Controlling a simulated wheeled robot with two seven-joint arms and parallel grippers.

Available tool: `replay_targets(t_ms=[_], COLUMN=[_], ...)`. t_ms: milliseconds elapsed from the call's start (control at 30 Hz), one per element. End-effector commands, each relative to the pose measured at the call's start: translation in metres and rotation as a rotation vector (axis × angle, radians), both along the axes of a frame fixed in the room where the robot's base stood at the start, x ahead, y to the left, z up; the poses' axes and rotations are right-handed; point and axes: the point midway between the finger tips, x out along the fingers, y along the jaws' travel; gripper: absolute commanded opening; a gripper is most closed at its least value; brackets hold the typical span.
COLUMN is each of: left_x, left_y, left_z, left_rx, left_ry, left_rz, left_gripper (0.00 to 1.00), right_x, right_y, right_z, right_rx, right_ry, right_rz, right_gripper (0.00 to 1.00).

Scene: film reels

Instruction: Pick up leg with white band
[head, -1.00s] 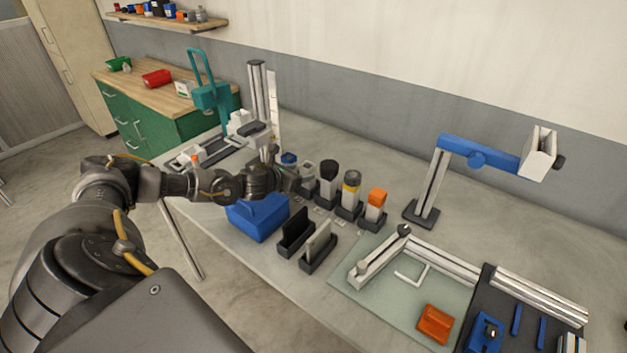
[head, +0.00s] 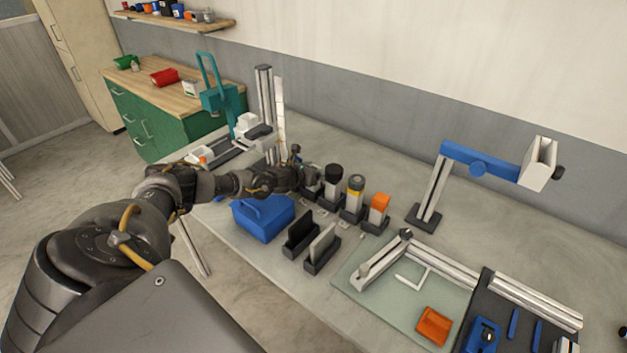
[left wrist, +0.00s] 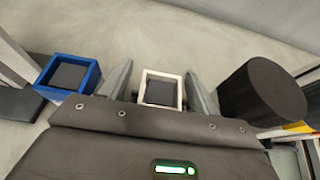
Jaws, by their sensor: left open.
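The leg with the white band (left wrist: 160,92) shows end-on in the left wrist view, as a white square rim around a dark centre. My left gripper (head: 299,177) is open. Its two fingers stand on either side of this leg, with gaps visible in the left wrist view, so it is not clamped. In the head view my gripper and wrist hide most of this leg. A leg with a blue band (left wrist: 67,77) is on the left in the left wrist view. A round black-topped piece (left wrist: 262,95) is close to the right finger. My right gripper is not in view.
The row continues right with the black-topped piece (head: 334,173), a yellow-banded one (head: 355,183) and an orange-topped one (head: 379,202). A blue bin (head: 262,220) and two slotted holders (head: 301,235) stand in front. A tall metal post (head: 264,95) rises behind my gripper.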

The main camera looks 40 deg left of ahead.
Motion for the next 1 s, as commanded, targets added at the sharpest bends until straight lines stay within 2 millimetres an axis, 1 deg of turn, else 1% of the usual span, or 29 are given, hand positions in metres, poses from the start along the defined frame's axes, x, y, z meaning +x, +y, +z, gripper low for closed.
replay_targets(t_ms=[133, 367, 467, 700, 800, 1000], left_x=[0.0081, 0.0088, 0.0088, 0.0087, 0.0090, 0.0089], left_y=[0.0001, 0.0002, 0.0002, 0.0001, 0.0002, 0.0003], left_z=[-0.0027, -0.0037, -0.0037, -0.0036, -0.0029, -0.0027], left_rx=[0.000, 0.000, 0.000, 0.000, 0.000, 0.000], left_ry=[-0.001, 0.000, 0.000, 0.000, -0.002, -0.002], left_rz=[0.001, 0.000, 0.000, 0.000, 0.000, 0.000], left_gripper=[0.62, 0.62, 0.51, 0.20, 0.08, 0.08], right_x=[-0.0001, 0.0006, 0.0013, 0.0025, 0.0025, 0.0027], right_y=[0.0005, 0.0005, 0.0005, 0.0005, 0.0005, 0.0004], right_z=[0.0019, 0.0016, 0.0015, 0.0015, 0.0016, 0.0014], right_rx=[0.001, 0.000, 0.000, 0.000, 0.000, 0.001], right_ry=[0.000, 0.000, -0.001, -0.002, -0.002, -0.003], right_rz=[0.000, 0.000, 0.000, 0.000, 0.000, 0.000], right_gripper=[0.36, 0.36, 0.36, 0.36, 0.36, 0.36])
